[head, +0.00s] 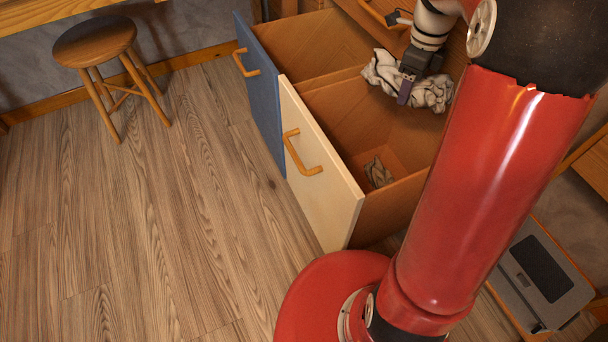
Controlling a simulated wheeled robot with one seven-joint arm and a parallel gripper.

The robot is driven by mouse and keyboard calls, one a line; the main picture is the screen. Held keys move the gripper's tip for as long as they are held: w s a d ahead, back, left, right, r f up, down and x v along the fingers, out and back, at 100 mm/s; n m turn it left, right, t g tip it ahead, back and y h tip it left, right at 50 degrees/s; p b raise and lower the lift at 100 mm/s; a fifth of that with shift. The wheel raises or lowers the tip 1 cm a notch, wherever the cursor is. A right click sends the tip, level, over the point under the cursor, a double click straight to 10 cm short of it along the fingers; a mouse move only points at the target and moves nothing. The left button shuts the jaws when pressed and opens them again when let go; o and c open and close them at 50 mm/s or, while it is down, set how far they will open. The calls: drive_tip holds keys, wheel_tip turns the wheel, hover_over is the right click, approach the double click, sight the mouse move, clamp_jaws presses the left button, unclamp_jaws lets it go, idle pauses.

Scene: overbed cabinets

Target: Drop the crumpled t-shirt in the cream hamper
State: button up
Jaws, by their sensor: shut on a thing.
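The crumpled t-shirt (433,92) is whitish-grey with dark marks. My gripper (404,92) is shut on it and holds it at or above the back part of the open cream hamper (318,178). The hamper is a pulled-out bin with a cream front, a wooden handle and brown inner walls. The cloth hangs out on both sides of my gripper. The exact height of the cloth over the hamper is hard to tell.
An open blue-fronted hamper (259,95) stands beside the cream one, behind a shared divider. A round wooden stool (95,42) stands at the upper left. A grey box-like object (540,272) is at the lower right. The wood floor at left is clear.

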drive_tip(key=shift+f+b, duration=0.95)
drive_tip(key=shift+f, duration=0.65)
drive_tip(key=o, duration=1.1)
drive_tip(key=shift+o, duration=0.2)
wheel_tip(320, 180, up, 8)
drive_tip(key=shift+f+p, duration=0.1)
drive_tip(key=shift+p, duration=0.7)
drive_tip(key=shift+s, duration=0.1)
